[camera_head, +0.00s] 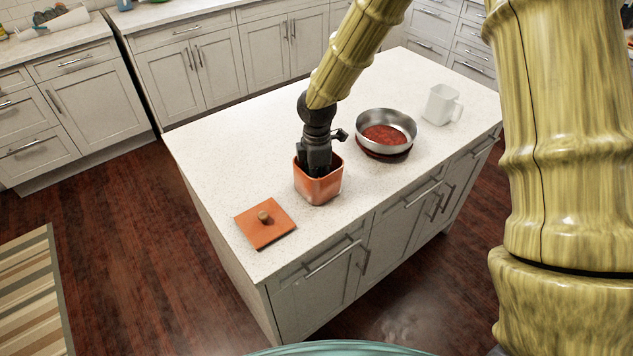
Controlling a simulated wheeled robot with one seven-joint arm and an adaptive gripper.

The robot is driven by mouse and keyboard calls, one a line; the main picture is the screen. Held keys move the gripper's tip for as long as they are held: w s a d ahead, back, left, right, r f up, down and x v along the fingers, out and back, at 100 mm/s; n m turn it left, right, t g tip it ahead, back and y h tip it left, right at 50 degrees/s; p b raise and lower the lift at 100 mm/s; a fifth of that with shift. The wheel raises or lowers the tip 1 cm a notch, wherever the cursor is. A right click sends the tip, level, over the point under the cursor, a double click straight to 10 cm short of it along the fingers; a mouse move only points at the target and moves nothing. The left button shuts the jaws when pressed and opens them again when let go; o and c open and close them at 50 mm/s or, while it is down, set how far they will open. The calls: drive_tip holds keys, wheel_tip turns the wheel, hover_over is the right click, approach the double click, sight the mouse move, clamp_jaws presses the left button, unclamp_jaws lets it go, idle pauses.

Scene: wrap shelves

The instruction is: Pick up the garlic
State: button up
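My gripper (318,168) points down into an orange square pot (318,190) on the white island counter. Its fingers are inside the pot, below the rim, so I cannot see whether they are open or shut. No garlic is visible in this view; the inside of the pot is mostly hidden by my gripper and the near wall.
An orange square lid with a round knob (266,223) lies on the counter (215,165) in front of the pot, to the left. A metal pan with red contents (386,131) and a white pitcher (440,105) stand to the right. The counter's left part is clear.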

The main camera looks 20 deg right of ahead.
drive_tip(key=c, duration=0.4)
drive_tip(key=shift+r, duration=0.1)
